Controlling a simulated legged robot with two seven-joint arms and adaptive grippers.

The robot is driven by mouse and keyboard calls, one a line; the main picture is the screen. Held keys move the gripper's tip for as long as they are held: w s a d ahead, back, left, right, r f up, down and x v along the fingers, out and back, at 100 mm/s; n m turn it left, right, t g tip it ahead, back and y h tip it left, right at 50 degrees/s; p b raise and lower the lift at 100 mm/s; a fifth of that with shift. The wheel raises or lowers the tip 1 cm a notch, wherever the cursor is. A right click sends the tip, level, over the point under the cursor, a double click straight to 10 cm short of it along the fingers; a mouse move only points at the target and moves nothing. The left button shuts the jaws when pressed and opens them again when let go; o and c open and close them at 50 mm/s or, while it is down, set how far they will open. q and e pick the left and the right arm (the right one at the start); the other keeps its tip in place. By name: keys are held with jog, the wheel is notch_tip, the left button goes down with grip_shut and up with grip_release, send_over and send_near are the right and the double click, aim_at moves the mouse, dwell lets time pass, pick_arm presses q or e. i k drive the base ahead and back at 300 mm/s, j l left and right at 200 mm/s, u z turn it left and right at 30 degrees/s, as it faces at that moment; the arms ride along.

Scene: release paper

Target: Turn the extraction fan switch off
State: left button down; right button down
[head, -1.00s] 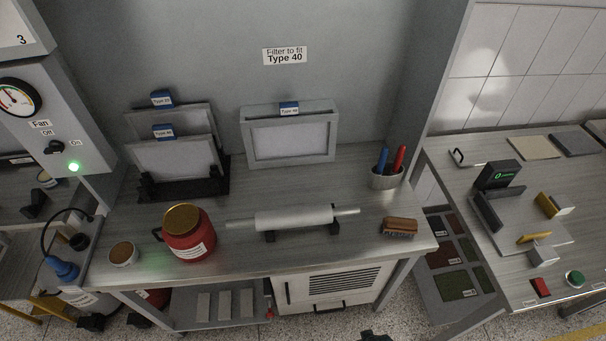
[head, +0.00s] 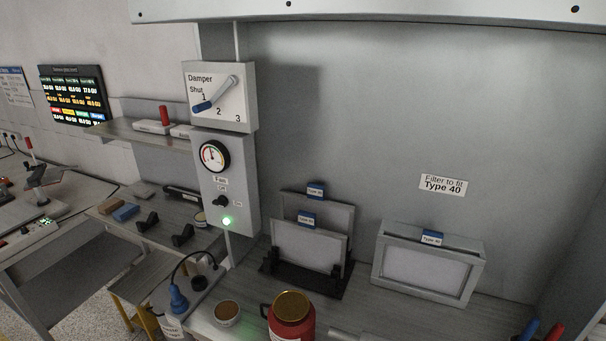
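The fan switch (head: 221,202) is a small black knob on the front of a grey control box (head: 245,165) at the left of the hood. Small labels sit above it and to its right; they are too small to read now. A green lamp (head: 227,221) just below the knob is lit. A round pressure gauge (head: 214,156) is above the knob. Which way the knob points is hard to tell at this size. Neither of my grippers is in view.
A damper panel (head: 237,97) with a blue-ended lever is above the control box. The bench below holds a red jar (head: 291,318), a small round pot (head: 227,313), filters in a black rack (head: 306,273) and a framed filter (head: 430,264). A blue-plugged container (head: 178,299) stands below the box.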

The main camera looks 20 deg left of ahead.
aim_at(222, 201)
jog(key=u, duration=1.35)
